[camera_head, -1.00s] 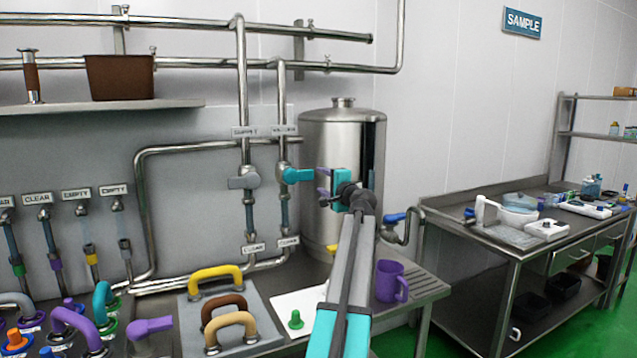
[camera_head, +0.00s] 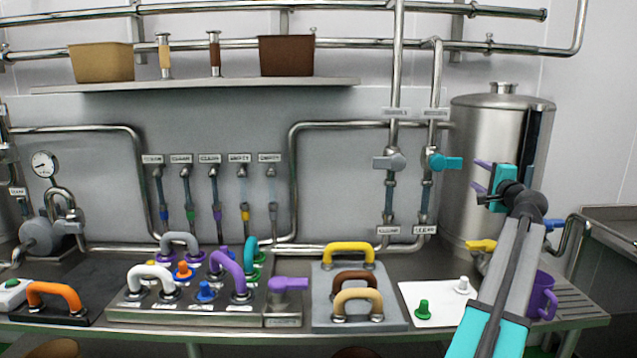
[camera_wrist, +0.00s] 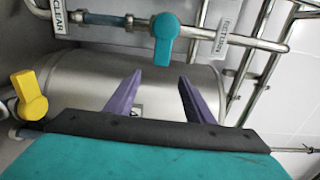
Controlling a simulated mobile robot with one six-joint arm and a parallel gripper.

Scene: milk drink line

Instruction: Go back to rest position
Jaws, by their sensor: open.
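My gripper (camera_head: 480,176) is at the right in the head view, in front of the steel tank (camera_head: 465,130) and to the right of the teal valve handle (camera_head: 446,161). In the wrist view, its two purple fingers (camera_wrist: 160,95) are spread apart with nothing between them. The teal handle (camera_wrist: 165,38) shows beyond and above the fingertips there, apart from them. My arm is raised over the right end of the counter, with the elbow low and the gripper turned to the left.
A purple mug (camera_head: 541,295) stands beside my arm on the counter (camera_head: 570,310). A white board (camera_head: 440,302) with a green and a white knob lies left of the arm. Yellow, brown and tan handles (camera_head: 349,254) stand further left. A shelf (camera_head: 200,84) with boxes runs above.

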